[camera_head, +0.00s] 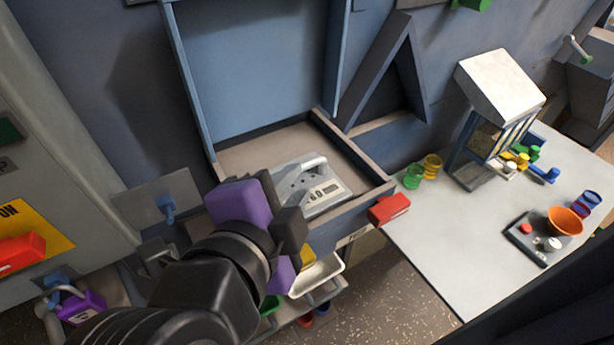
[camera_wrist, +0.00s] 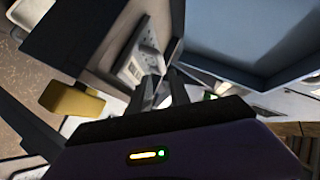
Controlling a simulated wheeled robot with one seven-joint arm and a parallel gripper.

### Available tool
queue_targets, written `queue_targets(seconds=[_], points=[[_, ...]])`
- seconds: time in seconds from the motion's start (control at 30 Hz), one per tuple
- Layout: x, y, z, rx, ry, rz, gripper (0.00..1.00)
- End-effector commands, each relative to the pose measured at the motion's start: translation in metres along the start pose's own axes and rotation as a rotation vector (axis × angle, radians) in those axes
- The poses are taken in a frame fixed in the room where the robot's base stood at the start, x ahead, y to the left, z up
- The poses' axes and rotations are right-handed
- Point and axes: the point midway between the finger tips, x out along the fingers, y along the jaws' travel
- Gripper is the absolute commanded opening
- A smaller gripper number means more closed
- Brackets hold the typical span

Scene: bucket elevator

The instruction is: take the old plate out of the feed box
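The old plate (camera_head: 312,187) is a pale grey plate with dark slots, small markings and a white bar handle. It lies inside the open feed box (camera_head: 362,163), against the front part. My purple and black gripper (camera_head: 284,212) is just left of the plate in the head view and hides its left end. In the wrist view the plate (camera_wrist: 134,68) shows beyond and left of the fingers. The fingers of my gripper (camera_wrist: 162,84) stand a little apart, with no clear object held between them. Contact with the plate cannot be seen.
The blue lid (camera_head: 262,65) stands raised behind the box. A red block (camera_head: 389,209) is at the box's front right corner. A white table (camera_head: 440,245) at right carries cups, a small bucket-elevator model (camera_head: 490,125) and a scale with an orange bowl (camera_head: 565,221).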

Motion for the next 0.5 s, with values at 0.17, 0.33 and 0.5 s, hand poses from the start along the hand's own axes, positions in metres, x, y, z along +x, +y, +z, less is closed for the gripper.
queue_targets(seconds=[0.17, 0.33, 0.5], points=[[0.018, -0.003, 0.001, -0.003, 0.001, 0.002, 0.23], [0.043, -0.004, 0.004, -0.004, 0.001, 0.003, 0.23], [0.057, -0.004, 0.004, -0.002, -0.001, 0.0, 0.23]])
